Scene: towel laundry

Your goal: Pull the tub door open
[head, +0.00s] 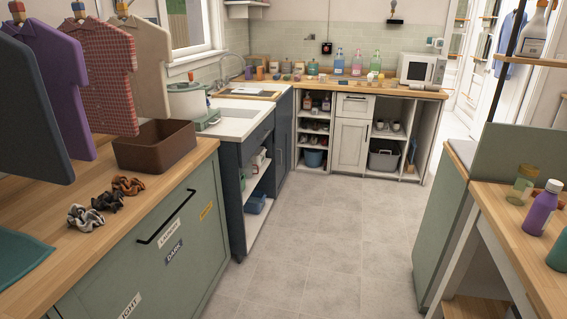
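A white laundry tub (236,112) is set in a pale counter at the left, past the wooden worktop. Under and beyond it stands a dark blue unit (236,190). The near part of this unit has open shelves. Farther along, a dark blue door (283,135) with a slim handle looks shut, seen at a steep angle. I cannot tell for certain that this is the tub door. Neither of my grippers is in view.
A green front (150,255) with a black bar handle and labels is close at the left. A brown bin (155,146) and scrunchies (88,217) lie on its worktop. A wooden table (500,228) with bottles stands at the right. The tiled floor (310,240) between is clear.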

